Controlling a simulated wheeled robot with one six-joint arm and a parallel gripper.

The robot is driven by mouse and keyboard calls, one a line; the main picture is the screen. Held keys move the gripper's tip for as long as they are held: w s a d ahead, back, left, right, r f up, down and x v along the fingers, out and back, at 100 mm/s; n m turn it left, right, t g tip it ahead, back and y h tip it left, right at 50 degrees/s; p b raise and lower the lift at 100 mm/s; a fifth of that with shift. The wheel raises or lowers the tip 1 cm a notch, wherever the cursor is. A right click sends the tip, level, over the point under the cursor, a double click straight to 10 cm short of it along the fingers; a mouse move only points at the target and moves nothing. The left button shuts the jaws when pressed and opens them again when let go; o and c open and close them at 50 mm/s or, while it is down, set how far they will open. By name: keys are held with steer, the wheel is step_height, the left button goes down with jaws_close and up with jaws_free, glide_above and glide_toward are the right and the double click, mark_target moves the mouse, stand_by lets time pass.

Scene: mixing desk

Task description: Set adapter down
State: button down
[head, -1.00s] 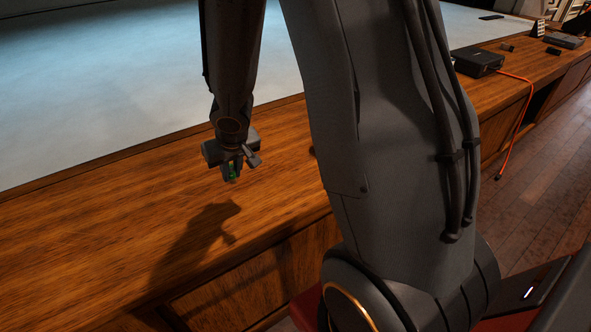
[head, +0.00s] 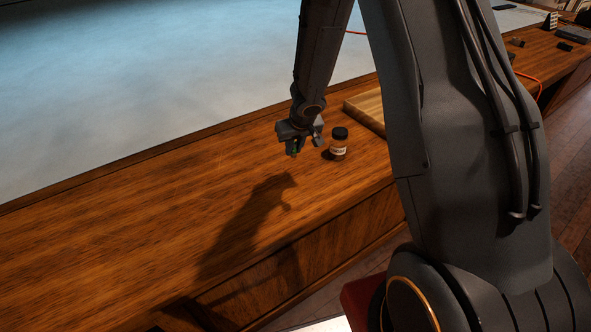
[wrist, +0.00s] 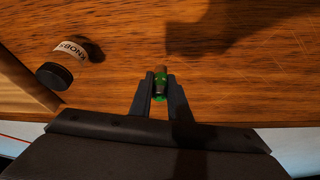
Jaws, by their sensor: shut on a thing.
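The adapter (wrist: 160,84) is a small green piece with a brownish tip. It sits between the two dark fingers of my gripper (wrist: 158,92), which are shut on it in the wrist view. In the head view my gripper (head: 295,151) points down above the wooden desk (head: 130,215), and only a speck of green from the adapter (head: 295,148) shows. The gripper's shadow falls on the desk apart from it, so the adapter appears to be held above the wood.
A dark-lidded jar (head: 338,149) stands just right of my gripper; its label reads KNOBS in the wrist view (wrist: 73,50). A pale wooden box or board (head: 368,108) lies behind it. The desk left of my gripper is clear.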

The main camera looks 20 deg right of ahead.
steer(key=shift+w+p, duration=0.4)
steer(key=shift+p, duration=0.1)
step_height(320, 180, down, 10)
steer(key=b, duration=1.4)
steer(key=shift+w+f, duration=0.15)
steer(key=shift+f, duration=0.15)
steer(key=c, duration=1.7)
jaws_free()
steer(key=shift+o, duration=0.2)
